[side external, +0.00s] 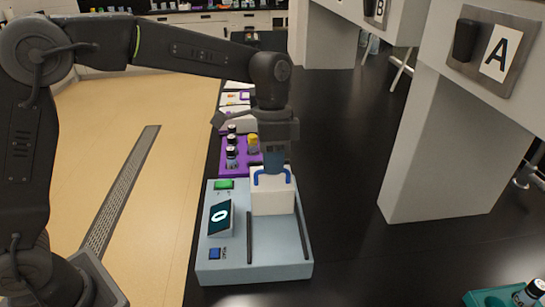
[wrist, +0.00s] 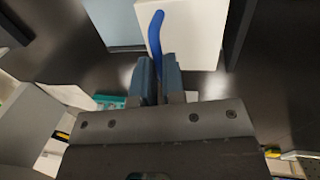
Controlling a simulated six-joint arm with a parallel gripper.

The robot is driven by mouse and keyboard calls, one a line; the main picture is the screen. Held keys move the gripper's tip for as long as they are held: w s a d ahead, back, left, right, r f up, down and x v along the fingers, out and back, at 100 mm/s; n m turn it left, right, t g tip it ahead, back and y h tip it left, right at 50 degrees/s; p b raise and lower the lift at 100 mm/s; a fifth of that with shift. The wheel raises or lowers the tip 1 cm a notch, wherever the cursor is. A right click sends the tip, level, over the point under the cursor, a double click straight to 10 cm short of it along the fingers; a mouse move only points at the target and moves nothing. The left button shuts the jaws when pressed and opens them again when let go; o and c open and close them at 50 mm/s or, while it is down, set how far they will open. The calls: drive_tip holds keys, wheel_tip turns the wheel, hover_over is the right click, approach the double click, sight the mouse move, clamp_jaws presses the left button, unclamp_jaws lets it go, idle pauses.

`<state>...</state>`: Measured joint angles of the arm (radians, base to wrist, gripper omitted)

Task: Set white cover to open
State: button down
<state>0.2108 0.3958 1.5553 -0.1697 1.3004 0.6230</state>
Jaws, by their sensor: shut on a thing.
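The white cover (side external: 272,203) is an upright white block with a blue handle (side external: 258,178) on top. It stands at the far right part of a light blue-grey device (side external: 273,268), at the far end of two dark rails. My gripper (side external: 274,163) points down from above and is shut on the blue handle. In the wrist view my gripper's fingers (wrist: 158,80) close around the handle (wrist: 156,35), with the white cover (wrist: 195,30) beyond. The part of the handle between the fingers is hidden.
The device has a tilted display (side external: 220,217), a green button (side external: 224,184) and a blue button (side external: 214,254). Behind it is a purple rack (side external: 237,168) with bottles. A grey pillar (side external: 435,150) stands to the right. The rails' near stretch is clear.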

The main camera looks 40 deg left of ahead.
drive_tip(key=s+d, duration=0.6)
drive_tip(key=c, duration=1.2)
unclamp_jaws()
wheel_tip(320, 180, up, 14)
drive_tip(key=w+a, duration=0.2)
drive_tip(key=shift+f, duration=0.2)
